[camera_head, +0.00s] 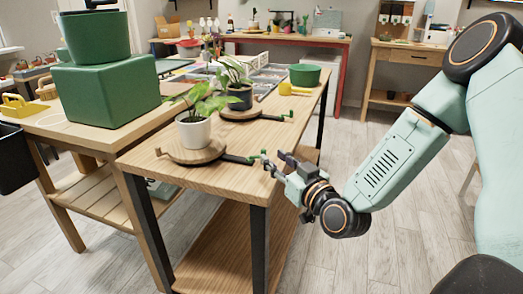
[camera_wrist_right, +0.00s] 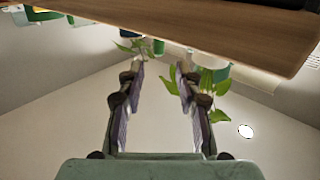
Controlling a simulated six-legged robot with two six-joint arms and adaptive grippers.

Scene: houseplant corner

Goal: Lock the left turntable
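The nearer turntable (camera_head: 180,158), a round wooden disc, stands at the left of the wooden table and bears a white pot (camera_head: 195,134) with a leafy plant. A dark lever (camera_head: 236,159) with a green end reaches from it toward my right gripper. A second turntable (camera_head: 229,115) with a dark pot (camera_head: 240,97) stands farther back; its lever (camera_head: 273,117) also has a green end. My right gripper (camera_head: 272,160) is at the table's right edge, close to the nearer lever's end; I cannot tell whether they touch. In the right wrist view its fingers (camera_wrist_right: 158,75) are apart. My left gripper is not in view.
A green box (camera_head: 110,92) stands on the bench at left. A yellow object (camera_head: 285,88) and a green bowl (camera_head: 305,75) are at the table's far end. The table's edge (camera_wrist_right: 225,40) crosses the top of the wrist view. The floor right of the table is clear.

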